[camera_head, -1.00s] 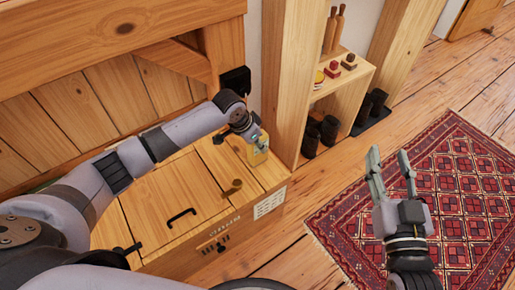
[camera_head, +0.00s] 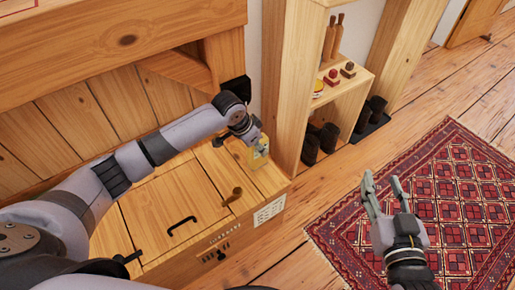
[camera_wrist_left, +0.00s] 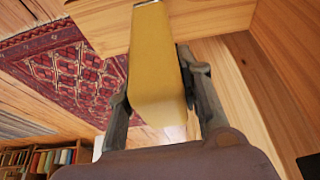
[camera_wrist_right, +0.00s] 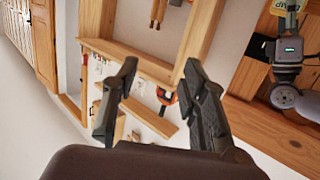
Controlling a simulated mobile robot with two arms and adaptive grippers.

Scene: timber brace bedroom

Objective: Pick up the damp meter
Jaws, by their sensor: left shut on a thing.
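The damp meter is a yellow block (camera_head: 260,152) at the right end of the wooden bench chest (camera_head: 165,205). My left gripper (camera_head: 250,137) is shut on it from above. In the left wrist view the yellow body (camera_wrist_left: 155,65) fills the space between the two dark fingers. Whether its base touches the chest lid or is just clear of it, I cannot tell.
A dark latch or hook (camera_head: 232,196) and a black handle (camera_head: 182,225) are on the chest lid. A wooden shelf unit (camera_head: 345,90) with brushes, tins and dark boots stands just right of the chest. A red patterned rug (camera_head: 450,200) lies on open floor at right.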

